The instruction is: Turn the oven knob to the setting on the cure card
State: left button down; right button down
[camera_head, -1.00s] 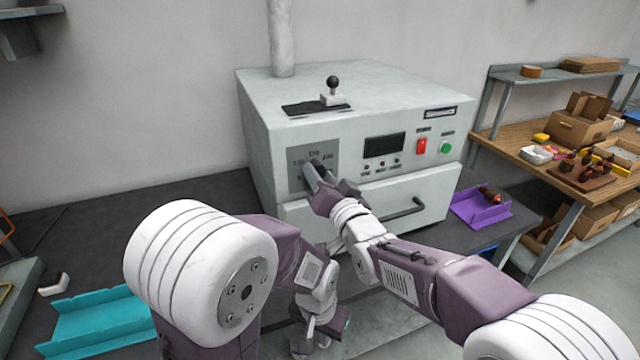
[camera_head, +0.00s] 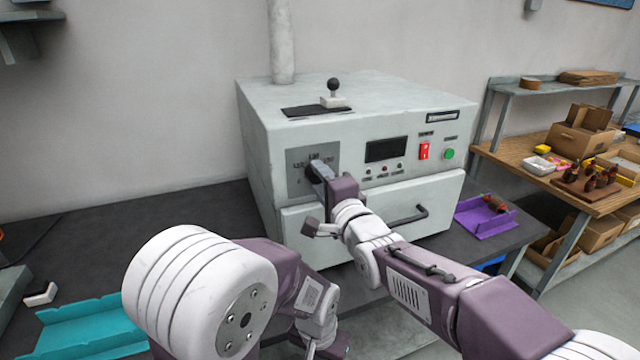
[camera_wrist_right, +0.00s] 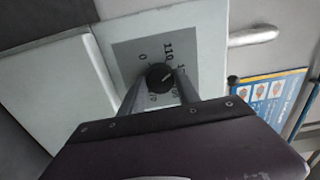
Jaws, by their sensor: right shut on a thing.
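The oven knob (camera_wrist_right: 159,78) is black and round, on a grey dial plate (camera_head: 298,180) on the oven's front. My right gripper (camera_wrist_right: 160,85) is shut on the knob, one finger on each side. In the wrist view the knob's pale line points up and right, between the 110 mark and a partly hidden mark. A 0 mark also shows; other numbers are too covered or blurred to read. In the head view, my gripper covers part of the knob. No cure card is clearly identifiable. My left gripper (camera_head: 325,348) hangs low at the bottom; its jaws are unclear.
The oven (camera_head: 350,115) has a display, a red switch (camera_head: 424,151), a green button (camera_head: 449,154) and a drawer handle (camera_head: 408,216) beside my right arm. A purple tray (camera_head: 486,222) is right, a teal tray (camera_head: 85,325) left. A printed sheet (camera_wrist_right: 270,97) shows in the wrist view.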

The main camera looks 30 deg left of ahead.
jog(key=m+b, duration=0.1)
jog(key=m, duration=0.5)
jog(key=shift+f, duration=0.1)
jog(key=shift+m, duration=0.3)
dwell(0.3)
jog(key=c, duration=0.9)
grip_release()
jog(key=b+v, duration=0.1)
jog(key=v, duration=0.8)
jog(key=shift+b, duration=0.35)
jog(key=shift+d, duration=0.1)
